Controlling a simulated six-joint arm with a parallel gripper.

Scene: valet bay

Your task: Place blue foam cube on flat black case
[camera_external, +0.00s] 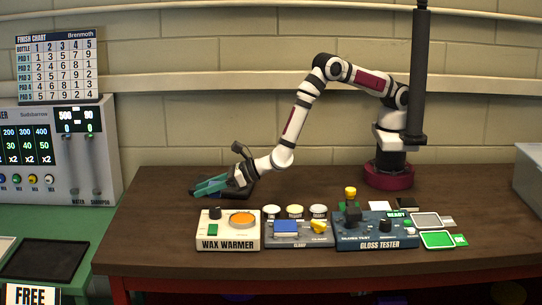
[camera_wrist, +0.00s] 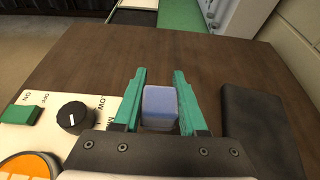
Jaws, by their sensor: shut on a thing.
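The blue foam cube (camera_wrist: 160,106) sits between the teal fingers of my gripper (camera_wrist: 160,90) in the wrist view. My gripper is shut on it. In the outside view my gripper (camera_external: 207,186) is low over the left part of the table, and I cannot make out the cube there. The flat black case (camera_wrist: 254,125) lies on the table to the right of the fingers in the wrist view, apart from the cube. In the outside view the case (camera_external: 241,193) is partly hidden behind my gripper.
The wax warmer (camera_external: 228,230) stands in front of my gripper; it also shows in the wrist view (camera_wrist: 88,112) at left. A grey device with a blue block (camera_external: 285,228) and the gloss tester (camera_external: 375,232) stand to its right. A green bench (camera_external: 75,225) adjoins the table at left.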

